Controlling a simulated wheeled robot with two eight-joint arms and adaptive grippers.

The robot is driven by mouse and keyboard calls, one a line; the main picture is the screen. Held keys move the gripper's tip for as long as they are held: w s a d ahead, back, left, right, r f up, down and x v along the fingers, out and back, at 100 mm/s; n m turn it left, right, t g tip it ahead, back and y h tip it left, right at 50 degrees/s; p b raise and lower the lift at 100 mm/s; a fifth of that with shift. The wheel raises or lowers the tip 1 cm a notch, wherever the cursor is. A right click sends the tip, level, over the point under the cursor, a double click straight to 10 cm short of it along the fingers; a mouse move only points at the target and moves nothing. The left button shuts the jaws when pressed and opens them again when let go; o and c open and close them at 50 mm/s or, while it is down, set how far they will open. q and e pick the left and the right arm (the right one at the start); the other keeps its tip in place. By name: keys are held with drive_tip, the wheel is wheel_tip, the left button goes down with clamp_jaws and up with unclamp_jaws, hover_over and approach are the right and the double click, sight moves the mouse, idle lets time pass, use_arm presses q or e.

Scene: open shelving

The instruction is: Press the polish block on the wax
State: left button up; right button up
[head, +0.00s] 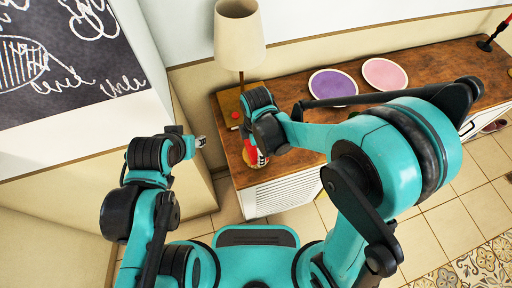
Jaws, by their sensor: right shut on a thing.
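My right gripper (247,130) is over the left end of the wooden cabinet top, its wrist covering most of it. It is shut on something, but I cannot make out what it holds. Just below the gripper is a red and yellow item (252,154) at the cabinet's front left edge; I cannot tell if it is the wax, or whether it is touched. A small red spot (236,115) shows on the cabinet's left end, too small to identify. I cannot pick out the polish block. My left gripper (200,142) is left of the cabinet, away from it; its fingers are too small to read.
A lamp with a cream shade (239,38) stands behind my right gripper. A purple plate (333,86) and a pink plate (385,75) lie further right on the wooden cabinet top (295,88). A wall with a chalkboard (65,60) is at the left.

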idle(0.3)
drive_tip(key=shift+r+p, duration=2.75)
drive_tip(key=shift+r, duration=0.8)
drive_tip(key=shift+f, duration=0.1)
